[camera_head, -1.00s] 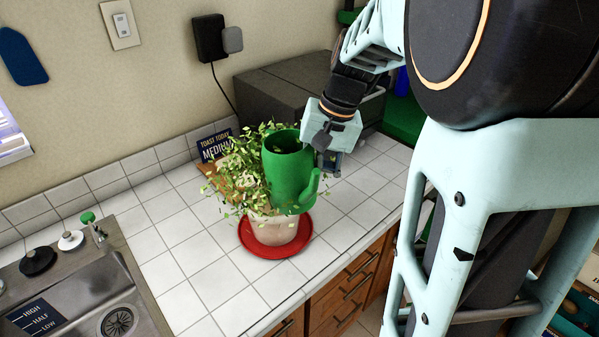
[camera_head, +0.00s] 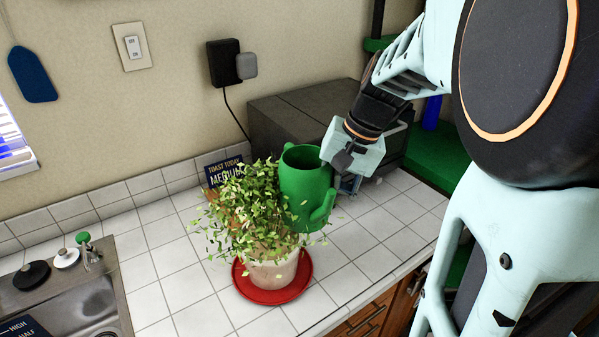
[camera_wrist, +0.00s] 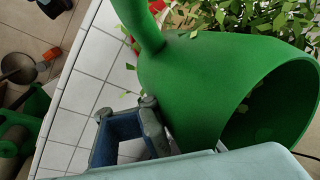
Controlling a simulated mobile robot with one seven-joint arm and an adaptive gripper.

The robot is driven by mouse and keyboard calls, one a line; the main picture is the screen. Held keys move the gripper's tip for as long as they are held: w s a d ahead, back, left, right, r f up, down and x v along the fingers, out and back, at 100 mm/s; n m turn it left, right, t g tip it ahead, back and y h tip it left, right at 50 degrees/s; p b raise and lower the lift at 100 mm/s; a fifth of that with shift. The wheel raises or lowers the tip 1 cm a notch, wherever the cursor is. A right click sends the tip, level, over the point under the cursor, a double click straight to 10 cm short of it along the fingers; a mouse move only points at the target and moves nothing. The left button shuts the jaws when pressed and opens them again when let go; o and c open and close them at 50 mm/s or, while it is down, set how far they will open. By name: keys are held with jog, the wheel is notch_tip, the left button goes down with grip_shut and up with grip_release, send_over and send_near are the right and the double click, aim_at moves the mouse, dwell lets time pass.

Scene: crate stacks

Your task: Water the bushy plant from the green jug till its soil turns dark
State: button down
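The bushy plant (camera_head: 250,212) stands in a pale pot (camera_head: 272,273) on a red saucer (camera_head: 306,272) on the tiled counter. Its leaves hide the soil, so its colour cannot be seen. My gripper (camera_head: 347,182) is shut on the green jug (camera_head: 305,185) at its right side. The jug is held up close to the plant's right side, roughly upright, its open mouth upward. A curved green arm, spout or handle, sticks out at its lower right. In the wrist view the jug (camera_wrist: 205,85) fills the middle, with one finger (camera_wrist: 130,135) beside it; its contents are not visible.
A dark grey box-shaped appliance (camera_head: 300,115) and a "toast today" sign (camera_head: 222,172) stand behind the plant. Bare counter tiles (camera_head: 385,235) lie to the right. A wall plug (camera_head: 225,62) has a hanging cord.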

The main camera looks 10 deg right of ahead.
jog(key=shift+s+d+r+h+p, duration=0.15)
jog(key=shift+d+h+p, duration=0.3)
jog(key=shift+h+p, duration=0.25)
jog(key=d+f+g+h+b, duration=0.1)
jog(key=d+f+h+b, duration=0.2)
jog(key=d+f+h, duration=0.1)
jog(key=shift+s+d+f+g+h, duration=0.15)
jog(key=shift+s+f+g+h, duration=0.2)
jog(key=shift+f+h, duration=0.6)
jog(key=shift+d+r+g+h+p, duration=0.15)
jog(key=shift+r+h+p, duration=0.2)
jog(key=shift+r+h, duration=0.6)
jog(key=shift+d+r+g+h+p, duration=0.1)
jog(key=shift+r+h+p, duration=0.2)
jog(key=shift+r+h, duration=0.65)
dwell(0.5)
jog(key=shift+a+r+n+g+h+p, duration=0.15)
jog(key=shift+r+h+p, duration=0.15)
jog(key=shift+r+h, duration=0.7)
jog(key=shift+a+r+n+g+h+p, duration=0.2)
jog(key=shift+r+h, duration=0.45)
jog(key=shift+r, duration=0.5)
dwell(1.4)
